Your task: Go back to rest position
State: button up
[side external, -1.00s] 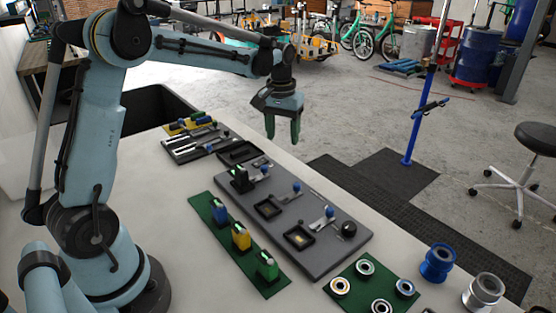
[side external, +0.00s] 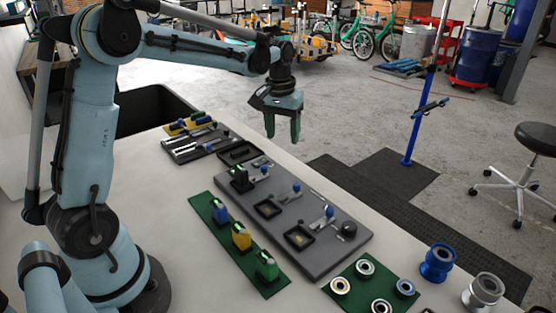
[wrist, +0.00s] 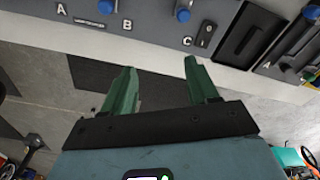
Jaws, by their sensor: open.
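My gripper (side external: 283,125) hangs from the blue-grey arm with its green fingers pointing down, above the far edge of the table. In the wrist view its two green fingers (wrist: 160,85) are apart with nothing between them. Below and nearer the camera, the grey fixture board (side external: 325,262) lies on the white table, clear of the gripper. In the wrist view the board's edge (wrist: 145,40) shows at the top, with letters A, B, C and blue knobs.
A green mat (side external: 260,283) holds blue, yellow and green blocks (side external: 241,237). Another green mat (side external: 352,292) carries metal rings. Blue and silver spools (side external: 437,263) stand at the right. A blue stand (side external: 411,140) rises from the floor beyond the table.

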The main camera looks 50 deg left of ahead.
jog(key=s+d+m+t, duration=0.2)
jog(key=s+d, duration=0.3)
jog(key=s, duration=0.3)
jog(key=s+d+r+m+t, duration=0.1)
jog(key=s+d+m+t, duration=0.2)
jog(key=s+d, duration=0.3)
jog(key=shift+s+r+t, duration=0.3)
jog(key=shift+s+t, duration=0.3)
jog(key=shift+s, duration=0.35)
